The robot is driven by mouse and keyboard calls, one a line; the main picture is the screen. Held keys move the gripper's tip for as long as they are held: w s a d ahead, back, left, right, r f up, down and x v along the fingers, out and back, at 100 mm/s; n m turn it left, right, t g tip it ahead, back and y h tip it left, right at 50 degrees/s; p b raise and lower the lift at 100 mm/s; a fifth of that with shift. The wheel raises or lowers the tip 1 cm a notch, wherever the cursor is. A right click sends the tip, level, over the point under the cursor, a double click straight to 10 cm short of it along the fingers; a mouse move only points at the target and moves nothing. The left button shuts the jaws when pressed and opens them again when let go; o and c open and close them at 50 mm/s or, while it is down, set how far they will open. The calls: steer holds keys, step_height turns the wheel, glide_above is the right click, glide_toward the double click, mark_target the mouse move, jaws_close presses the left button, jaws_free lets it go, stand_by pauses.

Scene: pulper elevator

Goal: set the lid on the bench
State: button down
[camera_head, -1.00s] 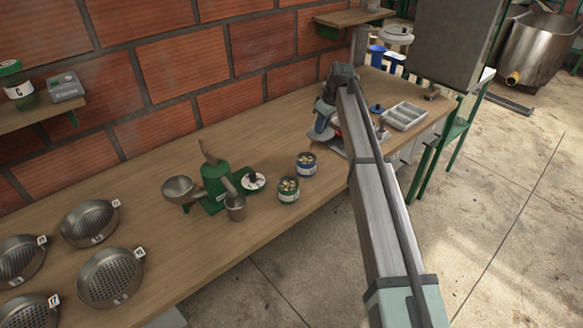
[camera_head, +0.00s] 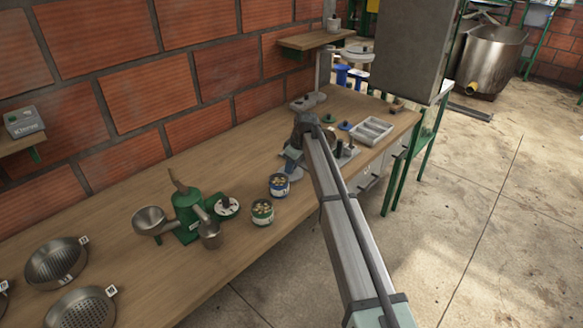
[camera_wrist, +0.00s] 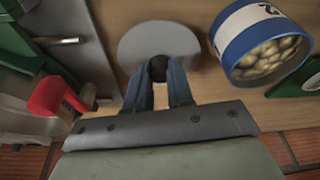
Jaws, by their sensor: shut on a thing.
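The lid, a grey disc (camera_wrist: 150,42) with a black knob, is in my gripper (camera_wrist: 160,82) in the wrist view. The fingers are shut on its knob. In the head view my gripper (camera_head: 291,160) is low over the bench (camera_head: 110,222), just behind and right of a blue-banded jar (camera_head: 279,186). The lid (camera_head: 296,174) shows partly there, below the gripper. I cannot tell whether it touches the bench. In the wrist view the blue-banded jar (camera_wrist: 247,25) is close right of the lid.
A machine with a red handle (camera_wrist: 48,94) is close left of the lid in the wrist view. A green jar (camera_head: 262,212) and a green grinder (camera_head: 186,215) stand left on the bench. A green lid (camera_head: 328,118), a blue lid (camera_head: 345,126) and a divided tray (camera_head: 372,131) lie beyond.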

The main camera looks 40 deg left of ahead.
mark_target(299, 176)
steer(key=shift+f, duration=0.35)
steer(key=shift+f, duration=0.1)
steer(key=c, duration=1)
jaws_free()
steer(key=v, duration=1.2)
